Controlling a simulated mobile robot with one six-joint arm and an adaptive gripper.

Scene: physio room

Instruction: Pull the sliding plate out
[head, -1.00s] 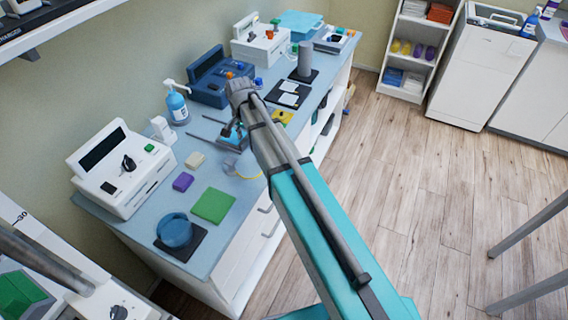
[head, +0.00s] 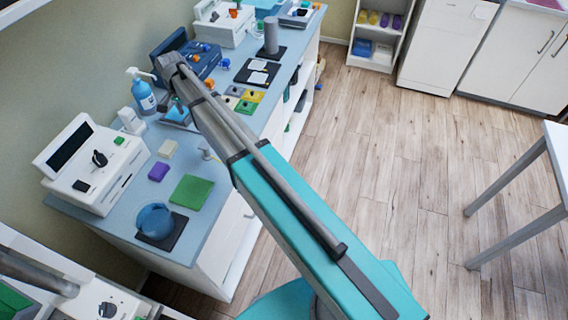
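My arm reaches over the blue-topped counter (head: 222,172), and my gripper (head: 176,103) is at its far end, close to the blue pump bottle (head: 142,95). The gripper is small and dark here, partly hidden by my wrist, and its fingers cannot be made out. Just below it lies a small blue device (head: 176,119), mostly covered by the gripper and arm. I cannot tell whether this device carries the sliding plate, or whether the gripper touches it. No sliding plate can be clearly identified.
A white console (head: 92,165), a purple block (head: 158,171), a green pad (head: 192,191) and a blue ring-shaped dish (head: 155,220) are on the near counter. A dark blue case (head: 190,57) and a grey post (head: 271,37) stand beyond. The floor at right is clear up to a table.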

